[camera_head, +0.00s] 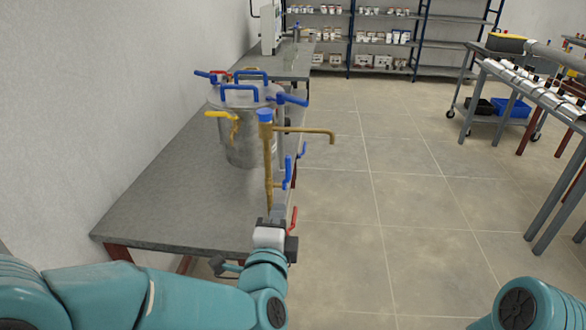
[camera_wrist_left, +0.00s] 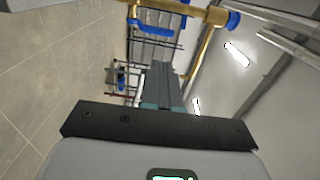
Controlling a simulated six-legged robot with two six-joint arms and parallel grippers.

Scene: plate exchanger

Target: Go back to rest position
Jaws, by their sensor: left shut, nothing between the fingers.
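My left gripper (camera_head: 274,211) is shut and empty near the right front edge of the grey table. It also shows in the left wrist view (camera_wrist_left: 164,85), with its fingers together. A brass pipe with a blue cap (camera_head: 265,140) and a side spout rises just beyond the gripper in the head view. In the wrist view the brass pipe (camera_wrist_left: 185,14) crosses the top; I cannot tell the exact gap to my fingers. Only a teal part of my right arm shows at the bottom right, and its gripper is out of view.
A steel vessel (camera_head: 248,145) with blue and yellow handles stands on the grey table (camera_head: 150,205). Red and blue valve handles sit along the table's right side. The tiled floor (camera_head: 400,200) to the right is open. A workbench (camera_head: 530,82) and shelves (camera_head: 370,44) stand farther off.

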